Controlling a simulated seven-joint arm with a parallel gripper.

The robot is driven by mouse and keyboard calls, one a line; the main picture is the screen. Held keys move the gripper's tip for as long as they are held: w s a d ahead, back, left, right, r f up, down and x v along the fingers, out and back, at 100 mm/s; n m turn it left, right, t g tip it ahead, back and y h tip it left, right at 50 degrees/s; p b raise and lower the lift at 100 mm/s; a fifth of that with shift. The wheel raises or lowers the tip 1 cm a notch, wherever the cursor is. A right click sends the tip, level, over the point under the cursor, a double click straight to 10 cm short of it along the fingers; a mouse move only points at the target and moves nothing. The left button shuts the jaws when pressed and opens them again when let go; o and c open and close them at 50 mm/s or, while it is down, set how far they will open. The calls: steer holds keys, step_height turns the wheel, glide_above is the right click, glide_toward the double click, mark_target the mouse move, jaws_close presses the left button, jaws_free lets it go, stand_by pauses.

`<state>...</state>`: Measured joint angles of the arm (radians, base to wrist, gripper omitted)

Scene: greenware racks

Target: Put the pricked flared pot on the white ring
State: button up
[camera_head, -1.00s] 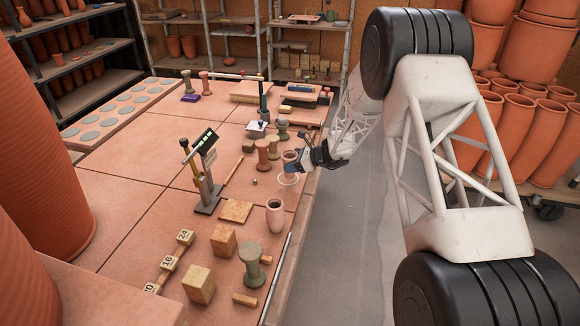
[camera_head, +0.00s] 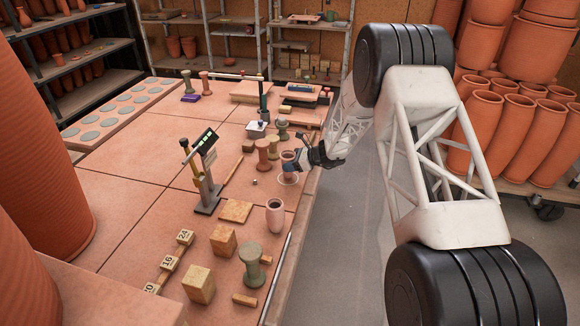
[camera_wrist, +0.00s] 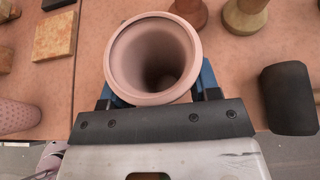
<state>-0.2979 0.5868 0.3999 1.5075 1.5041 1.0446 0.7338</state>
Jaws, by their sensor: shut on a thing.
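My gripper (camera_head: 294,166) is shut on a pinkish flared pot (camera_head: 288,156) near the right edge of the table. In the wrist view the held pot (camera_wrist: 153,58) is upright between the blue fingers, its round mouth facing the camera. Its outer wall is mostly hidden, so I cannot tell whether it is pricked. The white ring (camera_head: 288,181) shows directly below the held pot in the head view; I cannot tell whether the pot touches it. A second pinkish pot (camera_head: 275,217) stands nearer; in the wrist view its wall (camera_wrist: 16,116) shows small dots.
Brown pedestals (camera_head: 262,153) stand just left of the held pot. A grey-green pedestal (camera_head: 251,266) and wooden blocks (camera_head: 199,284) stand at the near end. A stand with a display (camera_head: 205,180) is to the left. A black cylinder (camera_wrist: 288,98) lies right of my gripper.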

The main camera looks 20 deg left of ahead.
steer(key=shift+f, duration=0.7)
steer(key=shift+f, duration=0.1)
steer(key=o, duration=1.1)
steer(key=shift+d, duration=0.15)
steer(key=v, duration=1.2)
